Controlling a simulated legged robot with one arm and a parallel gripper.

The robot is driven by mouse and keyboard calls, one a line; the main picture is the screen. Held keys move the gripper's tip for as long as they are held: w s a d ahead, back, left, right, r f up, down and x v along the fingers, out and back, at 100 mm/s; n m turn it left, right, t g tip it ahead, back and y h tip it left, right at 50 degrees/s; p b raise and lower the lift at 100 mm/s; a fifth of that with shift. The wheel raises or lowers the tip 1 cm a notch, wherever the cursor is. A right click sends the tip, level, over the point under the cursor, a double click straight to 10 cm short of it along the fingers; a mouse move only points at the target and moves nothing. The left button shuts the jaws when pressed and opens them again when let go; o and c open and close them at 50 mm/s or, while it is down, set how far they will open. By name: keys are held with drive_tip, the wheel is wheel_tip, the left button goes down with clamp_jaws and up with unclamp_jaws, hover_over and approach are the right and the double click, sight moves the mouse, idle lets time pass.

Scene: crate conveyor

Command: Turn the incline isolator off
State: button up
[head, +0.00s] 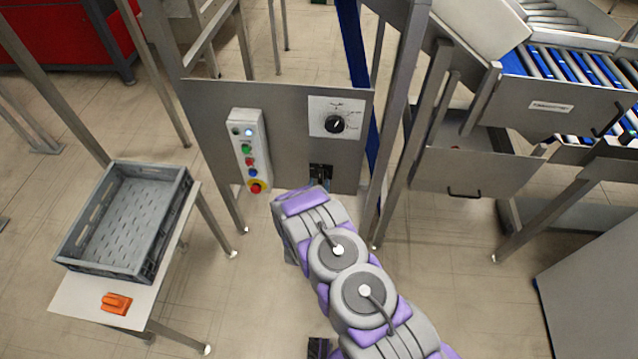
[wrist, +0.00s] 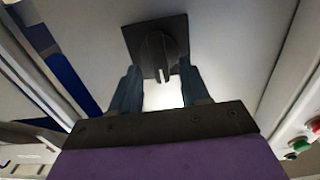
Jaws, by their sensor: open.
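A black rotary isolator switch (wrist: 160,48) with a square black plate and a raised grip bar sits on the grey panel (head: 275,105). In the wrist view its bar stands roughly upright. My gripper (wrist: 161,74) is open, its two bluish fingers at either side of the knob's near edge, with a bright gap between them. I cannot tell whether the fingers touch the knob. In the head view my gripper (head: 320,177) is at the lower part of the panel and mostly hides the switch there. Any markings on the switch are not readable.
Above my gripper is a white plate with a black dial (head: 335,123). Left of it is a button box (head: 250,150) with a red-on-yellow stop button. A grey crate (head: 178,215) and an orange object (head: 116,303) are on a side table. A roller conveyor (head: 575,90) is at right.

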drive_tip(key=shift+w, duration=1.05)
clamp_jaws()
